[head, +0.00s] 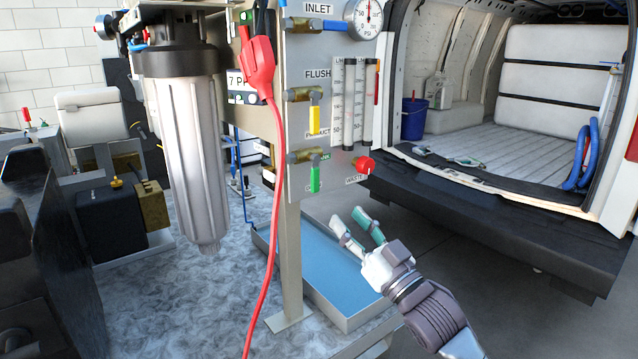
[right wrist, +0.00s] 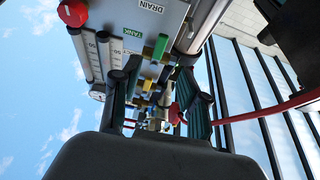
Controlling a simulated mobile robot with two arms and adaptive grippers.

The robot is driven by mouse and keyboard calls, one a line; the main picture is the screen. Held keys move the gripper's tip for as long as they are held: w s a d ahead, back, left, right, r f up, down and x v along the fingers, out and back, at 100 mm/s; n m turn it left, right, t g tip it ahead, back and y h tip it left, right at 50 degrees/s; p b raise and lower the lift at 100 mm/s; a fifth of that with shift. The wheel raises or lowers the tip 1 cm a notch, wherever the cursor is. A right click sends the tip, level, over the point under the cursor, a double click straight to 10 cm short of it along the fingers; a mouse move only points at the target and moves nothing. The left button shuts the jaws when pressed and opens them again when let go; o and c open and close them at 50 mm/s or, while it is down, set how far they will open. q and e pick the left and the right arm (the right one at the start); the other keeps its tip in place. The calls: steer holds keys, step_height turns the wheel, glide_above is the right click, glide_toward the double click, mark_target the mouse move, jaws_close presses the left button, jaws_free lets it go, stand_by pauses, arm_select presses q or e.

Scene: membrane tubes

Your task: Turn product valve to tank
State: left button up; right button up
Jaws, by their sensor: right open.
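The product valve (head: 306,155) is a brass valve low on the grey panel (head: 300,110), below the PRODUCT label. Its green handle (head: 315,179) points down towards the lower label, while a green TANK label sits to the right of the valve body. In the right wrist view the green handle (right wrist: 160,47) shows beside the DRAIN and TANK labels. My right gripper (head: 347,216) is open and empty, below and to the right of the handle, apart from it. In the right wrist view its two fingers (right wrist: 158,72) are spread. My left gripper is not in view.
A red WASTE knob (head: 364,164) sits right of the valve. A yellow flush handle (head: 314,120) is above. A red cable (head: 267,200) hangs in front of the panel's post. A blue tray (head: 325,270) lies below. A filter housing (head: 188,150) hangs to the left.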

mark_target(317, 183)
steer(key=p+x, duration=0.2)
steer(key=x, duration=0.9)
steer(key=shift+w+a+p, duration=0.1)
steer(key=shift+p, duration=0.25)
steer(key=shift+w+a+r, duration=0.15)
steer(key=shift+w+a, duration=0.05)
steer(key=shift+w, duration=0.1)
jaws_close()
